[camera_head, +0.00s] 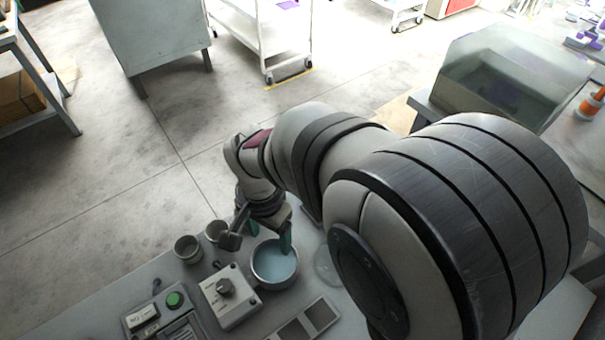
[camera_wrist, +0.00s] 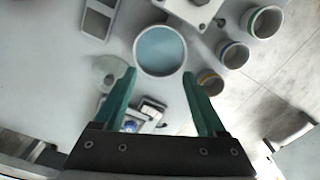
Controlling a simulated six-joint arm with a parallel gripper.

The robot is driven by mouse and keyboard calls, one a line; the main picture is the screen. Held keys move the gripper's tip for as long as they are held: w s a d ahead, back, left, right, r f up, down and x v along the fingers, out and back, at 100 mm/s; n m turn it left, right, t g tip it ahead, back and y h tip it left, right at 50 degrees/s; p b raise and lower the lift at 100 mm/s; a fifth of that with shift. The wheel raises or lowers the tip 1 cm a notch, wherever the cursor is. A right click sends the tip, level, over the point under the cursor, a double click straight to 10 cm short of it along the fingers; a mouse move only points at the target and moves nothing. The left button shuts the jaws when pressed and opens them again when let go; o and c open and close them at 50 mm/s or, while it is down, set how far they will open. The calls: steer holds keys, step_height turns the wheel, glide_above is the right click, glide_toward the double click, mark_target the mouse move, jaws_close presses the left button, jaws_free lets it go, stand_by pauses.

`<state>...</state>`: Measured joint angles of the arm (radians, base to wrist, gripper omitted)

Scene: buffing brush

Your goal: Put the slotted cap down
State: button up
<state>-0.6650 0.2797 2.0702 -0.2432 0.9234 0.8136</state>
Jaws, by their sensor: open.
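My gripper (camera_wrist: 159,74) is open, with its two green fingers apart and nothing held between them. In the head view its fingers (camera_head: 270,237) are at the blue-filled bowl, one overlapping its rim. The bowl (camera_wrist: 160,50) appears just beyond the fingertips in the wrist view. A translucent round disc (camera_wrist: 108,72) with a small dark mark near its middle lies flat on the bench beside the left finger; it also shows right of the bowl in the head view (camera_head: 326,266). It may be the slotted cap, but I cannot tell for sure.
Several cups stand near the bowl, one grey cup (camera_head: 188,249) at left. A knob box (camera_head: 228,297) and a green-button box (camera_head: 170,312) sit nearby. A compartment tray (camera_head: 329,311) lies at the bench front. My arm covers much of the right side.

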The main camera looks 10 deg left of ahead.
steer(key=s+d+r, duration=0.4)
steer(key=d+r, duration=0.2)
steer(key=d, duration=0.5)
steer(key=s+d+r+m+y, duration=0.1)
steer(key=s+d, duration=0.5)
steer(key=s, duration=0.3)
steer(key=shift+s+r+y, duration=0.15)
steer(key=shift+r+y, duration=0.25)
